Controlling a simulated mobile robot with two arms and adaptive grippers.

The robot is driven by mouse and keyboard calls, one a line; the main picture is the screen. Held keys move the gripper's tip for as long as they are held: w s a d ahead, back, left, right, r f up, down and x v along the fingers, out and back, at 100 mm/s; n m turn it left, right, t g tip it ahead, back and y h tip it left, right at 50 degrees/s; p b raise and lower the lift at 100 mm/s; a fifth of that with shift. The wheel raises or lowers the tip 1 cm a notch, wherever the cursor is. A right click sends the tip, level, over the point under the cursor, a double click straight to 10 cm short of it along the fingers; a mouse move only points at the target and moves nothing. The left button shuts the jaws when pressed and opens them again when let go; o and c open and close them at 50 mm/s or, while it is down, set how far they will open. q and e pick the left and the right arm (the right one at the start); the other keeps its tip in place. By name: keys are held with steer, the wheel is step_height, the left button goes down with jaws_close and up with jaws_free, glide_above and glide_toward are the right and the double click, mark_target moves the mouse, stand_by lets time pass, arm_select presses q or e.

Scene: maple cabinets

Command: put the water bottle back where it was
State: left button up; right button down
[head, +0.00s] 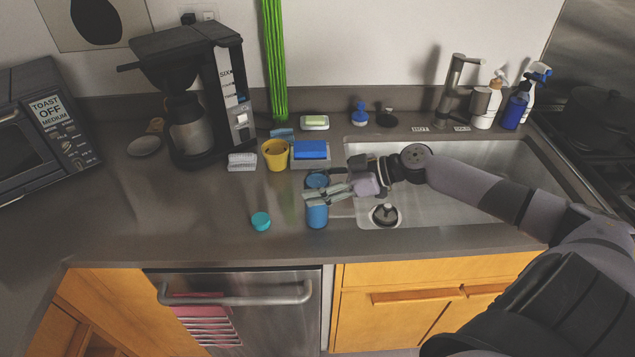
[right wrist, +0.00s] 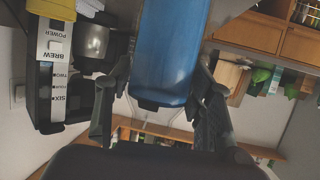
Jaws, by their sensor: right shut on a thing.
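The blue water bottle (head: 317,216) is upright at the counter just left of the sink. My right gripper (head: 326,194) reaches in from the right and is shut around its middle. In the right wrist view the blue bottle (right wrist: 170,50) is between the two dark fingers (right wrist: 158,105). I cannot tell whether its base touches the counter. The fingers hide part of its side. My left gripper is not in view.
A teal round object (head: 261,221) lies left of the bottle. Behind are a yellow cup (head: 275,154), a blue sponge (head: 310,149) and a white brush-like item (head: 242,162). The sink (head: 460,190) is at the right, a coffee maker (head: 195,95) at the back left. Front left counter is clear.

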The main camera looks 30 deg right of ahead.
steer(key=shift+r, duration=0.1)
steer(key=c, duration=0.7)
jaws_free()
steer(key=shift+f, duration=0.2)
steer(key=shift+c, duration=0.2)
steer(key=shift+r, duration=0.3)
steer(key=shift+s+d+f, duration=0.15)
steer(key=shift+s+d, duration=0.05)
steer(key=b+v, duration=0.2)
steer(key=v, duration=0.9)
